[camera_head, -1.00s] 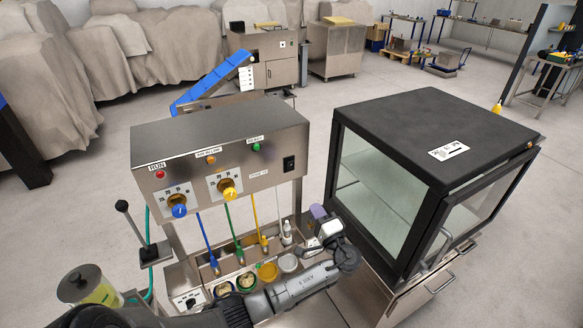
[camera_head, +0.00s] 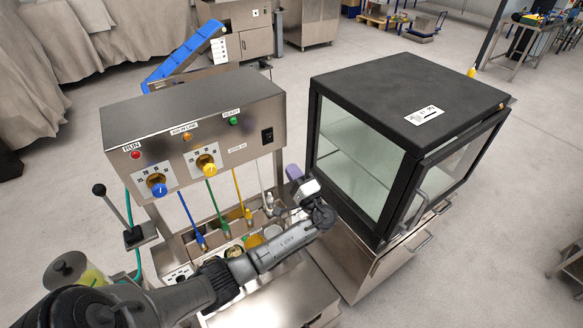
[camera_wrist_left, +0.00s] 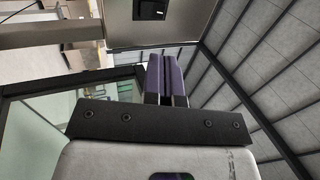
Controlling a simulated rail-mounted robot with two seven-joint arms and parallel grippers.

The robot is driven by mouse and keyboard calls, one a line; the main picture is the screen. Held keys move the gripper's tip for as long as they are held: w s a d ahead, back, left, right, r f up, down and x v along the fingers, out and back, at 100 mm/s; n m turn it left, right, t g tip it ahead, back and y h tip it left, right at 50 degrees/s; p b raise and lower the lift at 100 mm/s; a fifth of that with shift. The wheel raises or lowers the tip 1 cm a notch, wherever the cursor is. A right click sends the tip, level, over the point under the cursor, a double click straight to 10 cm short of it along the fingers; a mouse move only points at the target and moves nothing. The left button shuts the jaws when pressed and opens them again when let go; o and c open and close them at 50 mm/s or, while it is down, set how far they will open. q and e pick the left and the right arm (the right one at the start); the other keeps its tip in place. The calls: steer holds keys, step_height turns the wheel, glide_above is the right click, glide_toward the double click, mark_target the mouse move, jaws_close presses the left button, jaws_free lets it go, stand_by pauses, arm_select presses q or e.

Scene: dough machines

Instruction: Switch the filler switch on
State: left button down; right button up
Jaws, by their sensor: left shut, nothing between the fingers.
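The filler machine (camera_head: 200,130) is a steel box with a front panel of knobs and lamps. A black rocker switch (camera_head: 267,136) sits at the right end of that panel; I cannot tell its position. In the left wrist view a black switch (camera_wrist_left: 149,10) shows at the top edge on a metal panel. My left gripper (camera_head: 293,172) is below and slightly right of the switch, apart from it. Its purple fingers (camera_wrist_left: 166,80) are shut with nothing between them and point toward the panel. My right gripper is not in view.
A black glass-walled cabinet (camera_head: 408,110) stands close to the right of the gripper. Blue, green and yellow nozzles and several cups (camera_head: 253,241) are below the panel. A black-knobbed lever (camera_head: 99,190) stands at the left.

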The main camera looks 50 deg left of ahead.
mark_target(270, 136)
arm_select(q)
steer(key=p+x, duration=0.2)
steer(key=x, duration=0.9)
steer(key=shift+a, duration=0.15)
steer(key=shift+r+p, duration=0.15)
steer(key=shift+p, duration=0.15)
steer(key=shift+a+r+h+p, duration=0.2)
steer(key=shift+r+h+p, duration=0.1)
steer(key=shift+h+p, duration=0.1)
steer(key=shift+r+h+p, duration=0.3)
steer(key=shift+h+p, duration=0.3)
steer(key=shift+p, duration=0.1)
steer(key=shift+a+f+h, duration=0.1)
steer(key=shift+f+h, duration=0.2)
steer(key=shift+h, duration=0.1)
